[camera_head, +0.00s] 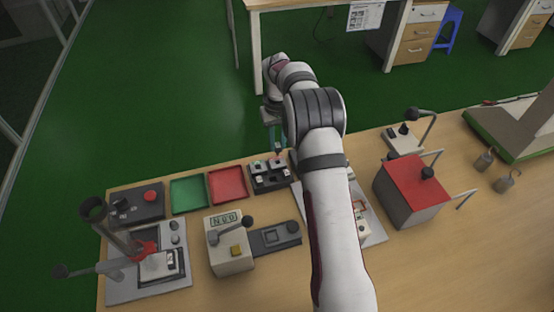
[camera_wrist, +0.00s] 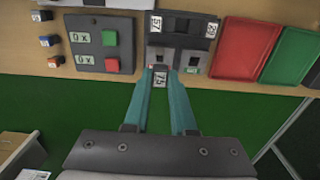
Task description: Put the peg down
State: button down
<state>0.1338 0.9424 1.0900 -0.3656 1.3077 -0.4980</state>
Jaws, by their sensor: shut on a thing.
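My gripper (camera_wrist: 160,72) has teal fingers and is shut on a small peg (camera_wrist: 160,78) with a "75" label, seen between the fingertips in the wrist view. A dark block with square slots (camera_wrist: 207,54) lies just beyond the fingertips. It holds other labelled pieces, one marked "57" (camera_wrist: 156,24). In the head view my gripper (camera_head: 278,146) is at the table's far edge, close to the dark block (camera_head: 257,182). The held peg is too small to make out there. Whether it touches the block cannot be told.
A red tray (camera_wrist: 246,48) and a green tray (camera_wrist: 291,55) lie beside the block. On its other side is a grey panel with displays (camera_wrist: 92,44). In the head view, a lever press (camera_head: 127,245), a counter box (camera_head: 229,257) and a red-topped box (camera_head: 412,188) stand on the table.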

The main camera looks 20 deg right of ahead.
jog(key=shift+r, duration=0.75)
